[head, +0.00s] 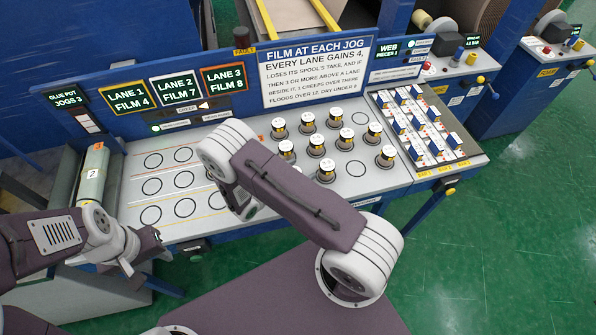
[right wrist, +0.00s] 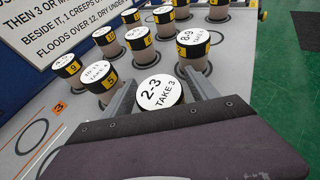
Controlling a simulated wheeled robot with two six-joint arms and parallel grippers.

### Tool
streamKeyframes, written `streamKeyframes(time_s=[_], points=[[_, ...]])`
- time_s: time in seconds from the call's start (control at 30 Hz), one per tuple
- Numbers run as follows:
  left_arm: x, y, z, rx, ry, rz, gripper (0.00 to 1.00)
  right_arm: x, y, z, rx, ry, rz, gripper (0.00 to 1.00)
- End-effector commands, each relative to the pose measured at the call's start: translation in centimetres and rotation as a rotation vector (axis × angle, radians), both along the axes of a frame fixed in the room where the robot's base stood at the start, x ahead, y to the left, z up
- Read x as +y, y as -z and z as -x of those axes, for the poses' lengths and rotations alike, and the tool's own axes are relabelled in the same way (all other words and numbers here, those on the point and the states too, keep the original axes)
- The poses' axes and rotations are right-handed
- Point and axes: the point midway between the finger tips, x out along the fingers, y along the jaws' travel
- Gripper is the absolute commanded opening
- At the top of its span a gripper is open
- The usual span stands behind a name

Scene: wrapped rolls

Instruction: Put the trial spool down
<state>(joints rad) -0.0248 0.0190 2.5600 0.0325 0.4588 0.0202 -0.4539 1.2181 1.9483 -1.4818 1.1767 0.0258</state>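The trial spool (right wrist: 158,92), with a white top reading "2-3 TAKE 3", sits between the two fingers of my right gripper (right wrist: 160,85) in the right wrist view. The fingers lie close on both its sides, and its top looks larger than those of the spools behind it. Its lower part is hidden. In the head view my right arm covers this gripper and spool. The lane board (head: 140,200) has rows of empty rings at the left. My left gripper (head: 140,265) is low at the board's front left corner; its finger gap is unclear.
Several other spools (head: 316,145) stand on rings right of my right arm. A rack of blue-and-white pieces (head: 468,158) is at the far right. A rule sign (head: 318,72) stands behind the board.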

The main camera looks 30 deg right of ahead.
Motion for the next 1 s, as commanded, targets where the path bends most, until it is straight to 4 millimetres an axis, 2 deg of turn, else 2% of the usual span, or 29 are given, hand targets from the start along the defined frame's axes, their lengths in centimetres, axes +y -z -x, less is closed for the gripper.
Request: streamKeyframes(time_s=[0.07,0.17,0.5,0.63,0.87,0.97,1.0], points=[[0.0,-0.6,0.0,0.0,0.0,0.0,0.36,0.0,-0.7,0.0,0.0,0.0,0.0,0.68],[0.0,0.2,0.0,0.0,0.0,0.0,0.36,1.4,-0.7,0.3,-0.003,-0.004,-0.001,0.68],[0.0,1.7,0.0,0.0,0.0,0.0,0.36,8.1,-3.6,2.8,-0.003,-0.005,-0.003,0.68],[0.0,2.0,0.0,0.0,0.0,0.0,0.36,9.7,-4.4,3.5,-0.002,-0.002,-0.002,0.68],[0.0,2.0,0.0,0.0,0.0,0.0,0.36,10.4,-4.9,3.9,0.0,0.004,-0.002,0.68],[0.0,2.0,0.0,0.0,0.0,0.0,0.36,8.8,-5.4,5.3,-0.013,0.133,-0.091,0.68],[0.0,2.0,0.0,0.0,0.0,0.0,0.36,7.8,-5.6,6.8,-0.03,0.249,-0.171,0.68]])
